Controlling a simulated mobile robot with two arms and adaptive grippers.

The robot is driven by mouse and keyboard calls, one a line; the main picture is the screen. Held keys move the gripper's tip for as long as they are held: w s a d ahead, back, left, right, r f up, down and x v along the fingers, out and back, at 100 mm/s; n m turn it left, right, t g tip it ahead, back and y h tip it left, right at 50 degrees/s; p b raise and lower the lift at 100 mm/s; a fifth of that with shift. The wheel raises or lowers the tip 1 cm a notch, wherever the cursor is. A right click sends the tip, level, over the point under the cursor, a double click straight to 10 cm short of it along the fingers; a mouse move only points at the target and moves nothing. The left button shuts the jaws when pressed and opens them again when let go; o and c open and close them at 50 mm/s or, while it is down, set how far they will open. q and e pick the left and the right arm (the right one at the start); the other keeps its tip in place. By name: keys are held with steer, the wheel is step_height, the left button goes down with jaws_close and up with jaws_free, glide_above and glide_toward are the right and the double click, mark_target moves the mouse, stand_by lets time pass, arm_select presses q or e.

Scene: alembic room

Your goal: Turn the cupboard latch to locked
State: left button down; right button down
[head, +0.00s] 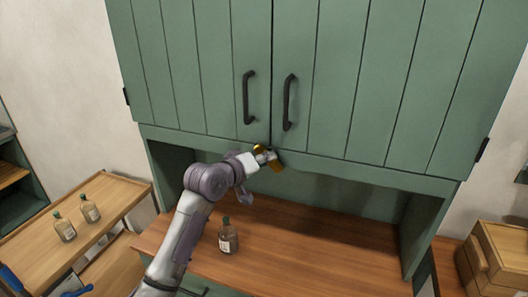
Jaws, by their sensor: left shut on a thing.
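The green cupboard (340,80) has two closed plank doors with dark handles. A small brass-coloured latch (259,148) sits at the bottom edge, near the seam between the doors. My left gripper (266,158) comes up from below and is shut on the latch. Its fingers hide part of the latch, so I cannot tell which way it is turned. My right gripper is not in view.
A bottle (228,237) with a green cap stands on the wooden counter (310,255) below, close to my left arm. Two more bottles (89,208) stand on a side table at left. Wooden boxes (495,255) are at right. The right part of the counter is clear.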

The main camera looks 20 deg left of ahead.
arm_select(q)
steer(key=m+y, duration=0.1)
steer(key=m, duration=0.1)
steer(key=m+y, duration=0.2)
steer(key=m+y+p, duration=0.1)
steer(key=m, duration=0.1)
steer(key=shift+d+m+g, duration=0.3)
steer(key=shift+g, duration=0.1)
stand_by(0.7)
steer(key=c, duration=0.9)
jaws_free()
steer(key=shift+r, duration=0.1)
steer(key=shift+s, duration=0.1)
steer(key=v, duration=1.1)
steer(key=shift+s+d+r, duration=0.15)
steer(key=shift+s, duration=0.25)
